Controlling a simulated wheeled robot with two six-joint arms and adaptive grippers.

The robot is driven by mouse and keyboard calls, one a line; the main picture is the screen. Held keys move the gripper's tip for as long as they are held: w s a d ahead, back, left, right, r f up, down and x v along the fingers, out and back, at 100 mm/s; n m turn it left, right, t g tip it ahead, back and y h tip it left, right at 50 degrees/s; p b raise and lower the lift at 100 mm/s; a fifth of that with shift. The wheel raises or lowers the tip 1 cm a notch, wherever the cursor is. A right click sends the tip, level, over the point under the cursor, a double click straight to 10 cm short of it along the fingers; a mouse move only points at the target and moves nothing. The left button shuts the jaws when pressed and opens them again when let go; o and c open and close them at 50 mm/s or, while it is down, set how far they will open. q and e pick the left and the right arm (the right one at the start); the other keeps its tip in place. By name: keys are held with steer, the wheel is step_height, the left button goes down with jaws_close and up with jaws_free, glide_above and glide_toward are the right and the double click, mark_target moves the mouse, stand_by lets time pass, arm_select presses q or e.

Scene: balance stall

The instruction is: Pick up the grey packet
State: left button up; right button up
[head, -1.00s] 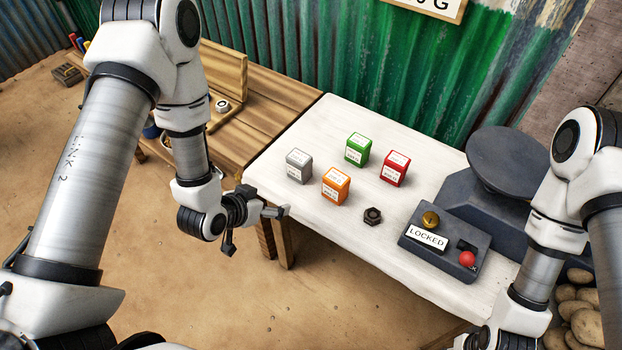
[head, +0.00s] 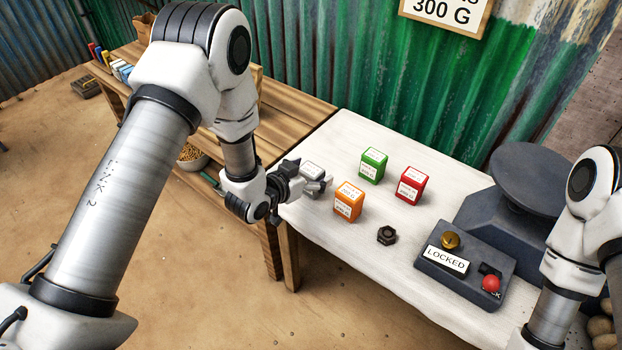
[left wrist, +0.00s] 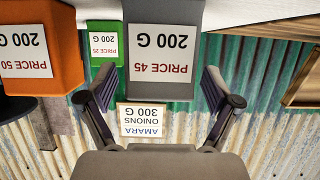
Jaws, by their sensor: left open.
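The grey packet (head: 312,171) stands on the white table (head: 365,270) near its left end, partly hidden behind my left gripper (head: 318,184). In the left wrist view the grey packet (left wrist: 163,60) appears upside down with a label reading 200 G, PRICE 45. It is straight ahead and shows between the open fingers of my left gripper (left wrist: 157,90). I cannot tell whether the fingers touch it. My right arm is at the right edge of the head view, and its gripper is out of frame.
An orange packet (head: 348,202), a green packet (head: 373,165) and a red packet (head: 411,185) stand close by on the right. A dark hex nut (head: 386,235), a control box reading LOCKED (head: 466,262) and a dark scale (head: 540,195) are further right. A wooden bench (head: 295,103) adjoins the table.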

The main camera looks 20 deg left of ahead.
arm_select(q)
steer(key=c, duration=1.4)
steer(key=shift+o, duration=0.2)
steer(key=shift+r, duration=0.1)
